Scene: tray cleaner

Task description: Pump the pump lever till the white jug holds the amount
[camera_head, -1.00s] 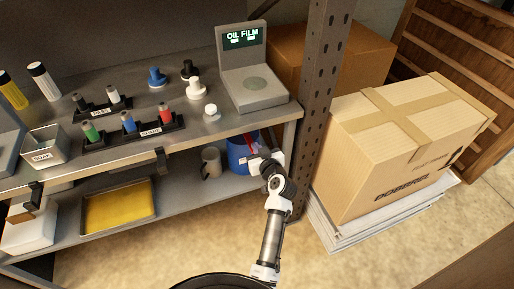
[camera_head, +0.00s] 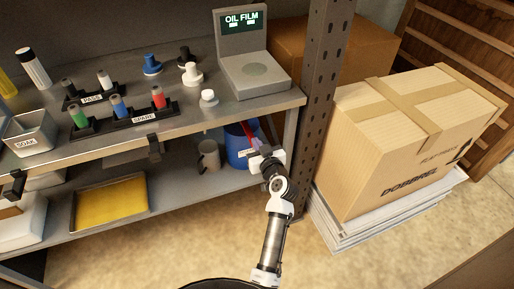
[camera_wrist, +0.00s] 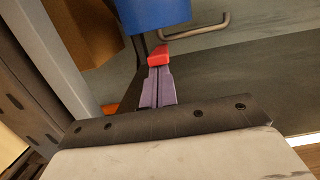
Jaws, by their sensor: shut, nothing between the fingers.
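The pump lever shows as a red bar (camera_head: 248,130) at the blue drum (camera_head: 236,150) on the lower shelf. In the wrist view a red end (camera_wrist: 159,54) lies right at my fingertips, with the blue drum (camera_wrist: 150,14) beyond. My gripper (camera_head: 256,147) is in front of the drum's right side; its fingers (camera_wrist: 157,75) are together with nothing between them. I cannot tell whether they touch the red part.
A steel post (camera_head: 314,110) stands close right of my gripper, with a large carton (camera_head: 400,150) beyond. The upper shelf edge (camera_head: 200,127) overhangs the drum, carrying an "OIL FILM" device (camera_head: 253,75). A yellow tray (camera_head: 110,203) lies on the lower shelf at left.

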